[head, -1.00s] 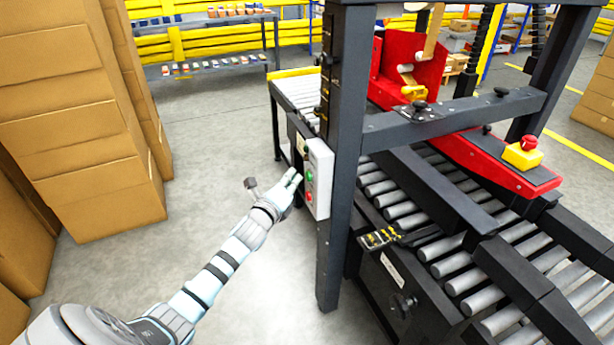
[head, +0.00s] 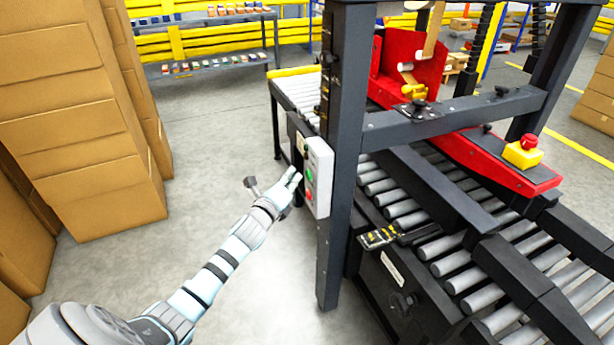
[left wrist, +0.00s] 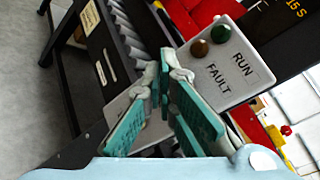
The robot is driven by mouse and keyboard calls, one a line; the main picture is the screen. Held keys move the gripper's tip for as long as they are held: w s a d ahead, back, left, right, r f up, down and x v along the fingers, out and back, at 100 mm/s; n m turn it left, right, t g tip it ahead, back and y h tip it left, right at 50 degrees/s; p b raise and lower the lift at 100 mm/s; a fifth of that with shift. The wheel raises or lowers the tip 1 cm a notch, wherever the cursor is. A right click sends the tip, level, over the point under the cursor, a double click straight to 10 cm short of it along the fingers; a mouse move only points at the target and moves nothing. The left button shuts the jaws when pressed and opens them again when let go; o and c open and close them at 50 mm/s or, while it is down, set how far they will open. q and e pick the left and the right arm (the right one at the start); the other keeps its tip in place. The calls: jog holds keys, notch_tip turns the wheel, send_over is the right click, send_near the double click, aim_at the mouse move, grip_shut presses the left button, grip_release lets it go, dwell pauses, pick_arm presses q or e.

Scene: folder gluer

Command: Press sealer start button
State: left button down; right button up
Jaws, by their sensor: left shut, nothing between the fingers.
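The sealer's grey control box (head: 319,180) is mounted on the dark upright post, with a green button (head: 309,175) above a red button (head: 308,195). My left gripper (head: 296,176) is shut and empty, its fingertips just left of the box near the height of the green button. I cannot tell whether they touch it. In the left wrist view the teal fingers (left wrist: 166,68) point at a pale box, and they hide any button behind them. A plate marked RUN and FAULT (left wrist: 232,68) with a green lamp and a brownish lamp is beside them. My right gripper is not in view.
The sealer's roller bed (head: 440,245) lies right of the post (head: 341,150). A red emergency button on a yellow base (head: 523,151) sits on the red arm. Stacked cartons (head: 80,120) stand at the left. The floor between cartons and sealer is clear.

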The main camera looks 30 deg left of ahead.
pick_arm(q)
jog(key=shift+w+d+p, duration=0.35)
jog(key=shift+w+p, duration=0.05)
jog(key=shift+w, duration=0.1)
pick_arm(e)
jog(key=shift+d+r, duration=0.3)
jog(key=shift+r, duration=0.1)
pick_arm(q)
jog(key=shift+w, duration=0.1)
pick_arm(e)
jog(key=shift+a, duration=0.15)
pick_arm(q)
jog(key=s+a+b, duration=0.1)
jog(key=s+a, duration=0.3)
jog(key=s, duration=0.2)
jog(key=shift+b, duration=0.35)
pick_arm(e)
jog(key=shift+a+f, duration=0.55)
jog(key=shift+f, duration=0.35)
